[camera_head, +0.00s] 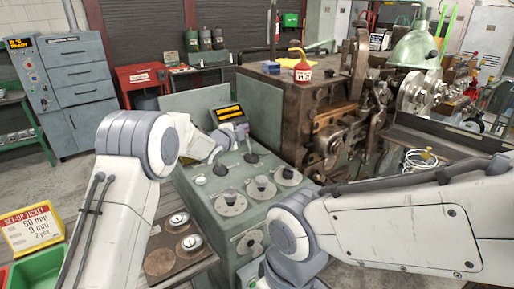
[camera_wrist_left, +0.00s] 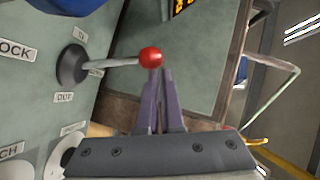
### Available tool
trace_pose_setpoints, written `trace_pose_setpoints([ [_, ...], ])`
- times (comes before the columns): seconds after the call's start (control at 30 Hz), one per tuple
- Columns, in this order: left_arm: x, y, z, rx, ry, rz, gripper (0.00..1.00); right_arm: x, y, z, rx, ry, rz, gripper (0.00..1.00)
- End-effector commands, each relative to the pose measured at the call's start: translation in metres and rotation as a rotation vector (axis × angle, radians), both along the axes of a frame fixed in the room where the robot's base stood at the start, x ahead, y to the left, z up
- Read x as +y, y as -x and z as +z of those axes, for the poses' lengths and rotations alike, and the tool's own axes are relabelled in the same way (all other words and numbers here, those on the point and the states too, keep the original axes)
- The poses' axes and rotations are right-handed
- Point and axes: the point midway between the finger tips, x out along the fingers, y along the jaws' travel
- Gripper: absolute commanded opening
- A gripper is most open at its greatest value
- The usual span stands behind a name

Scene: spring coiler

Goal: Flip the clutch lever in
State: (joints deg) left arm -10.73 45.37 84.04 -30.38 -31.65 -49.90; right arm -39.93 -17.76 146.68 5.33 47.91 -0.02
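In the left wrist view, a lever with a red ball knob (camera_wrist_left: 151,57) and a metal rod juts from a round dark base on the grey-green panel. A plate reading OUT (camera_wrist_left: 65,97) sits beside its base. My left gripper (camera_wrist_left: 161,72) has its two purple fingers together with only a thin gap, tips right at the red ball; contact is hard to tell. In the head view, my left gripper (camera_head: 240,131) is over the back of the console (camera_head: 235,185), close to a small dark-based lever (camera_head: 250,156). My right gripper is out of sight.
An orange-lit display (camera_head: 228,113) stands behind the levers. Round dials (camera_head: 261,188) fill the console's front. A rusty machine (camera_head: 330,115) stands close behind on the right. A side table (camera_head: 165,262) with round parts and a yellow ticket sign (camera_head: 31,230) are on the left.

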Motion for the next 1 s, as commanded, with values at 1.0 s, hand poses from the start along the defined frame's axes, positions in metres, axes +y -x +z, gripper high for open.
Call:
trace_pose_setpoints([
  [1.0, 0.014, 0.079, 0.040, -0.005, 0.000, -0.004, 0.00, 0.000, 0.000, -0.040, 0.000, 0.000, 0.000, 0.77],
])
